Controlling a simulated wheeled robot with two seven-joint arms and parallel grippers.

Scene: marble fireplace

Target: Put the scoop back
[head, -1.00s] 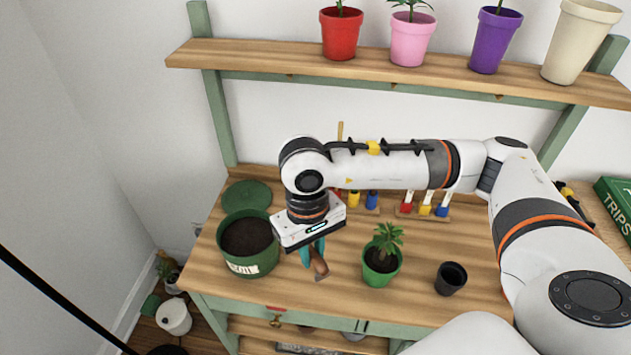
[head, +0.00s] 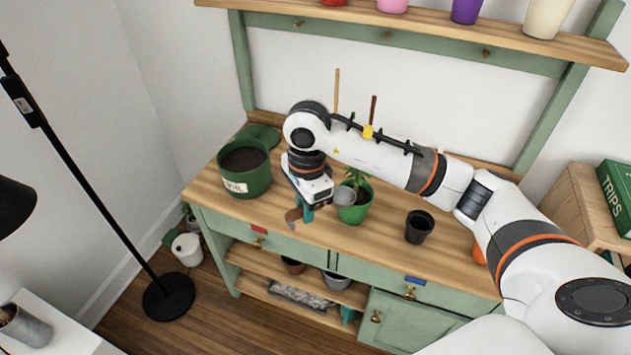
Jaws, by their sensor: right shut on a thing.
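My right gripper (head: 308,210) has teal fingers and is shut on the scoop. The scoop's brown wooden handle (head: 293,216) sticks out on the left of the fingers. Its grey metal head (head: 344,197) appears on the right, in front of the green plant pot; the fingers and wrist hide the middle. The scoop appears over the front part of the wooden bench top (head: 385,232); I cannot tell its exact height. A green soil bucket (head: 236,187) full of dark soil stands left of the gripper. My left gripper is not in view.
A green pot with a plant (head: 358,212) and an empty black pot (head: 419,228) stand on the bench. Below are drawers with a red tag (head: 259,230) and a blue tag (head: 414,281), and a lower shelf (head: 315,303) with pots. A floor lamp (head: 90,190) stands left.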

